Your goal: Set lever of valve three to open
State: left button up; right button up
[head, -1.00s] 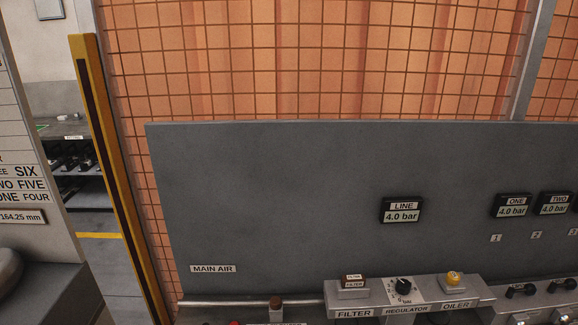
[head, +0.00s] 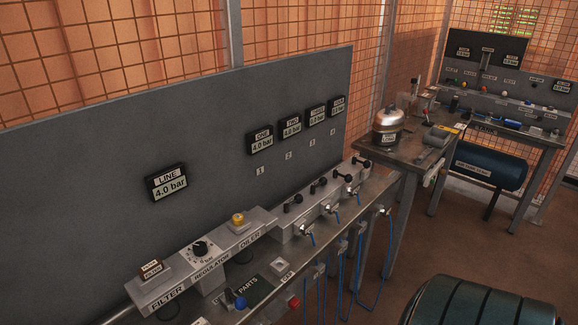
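A row of black valve levers sits on the grey manifold block (head: 285,228) at the bench's right part. The third lever from the left (head: 342,177) appears to be that of valve three; its exact setting is too small to tell. On the panel above, number labels run 1 to 4, with label 3 (head: 311,143) below the third small gauge (head: 316,115). That gauge's reading is not clear to me; gauges one (head: 261,139) and two (head: 290,125) read 4.0 bar. Neither of my grippers is in view.
A line gauge (head: 167,182) reads 4.0 bar. The regulator knob (head: 200,249) and yellow-topped oiler (head: 239,219) stand left of the manifold. Blue hoses (head: 361,250) hang at the bench front. A dark ribbed drum (head: 480,302) stands on the floor at lower right. Another bench (head: 410,152) adjoins behind.

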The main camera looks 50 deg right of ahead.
aim_at(348, 178)
jog(key=z, duration=1.55)
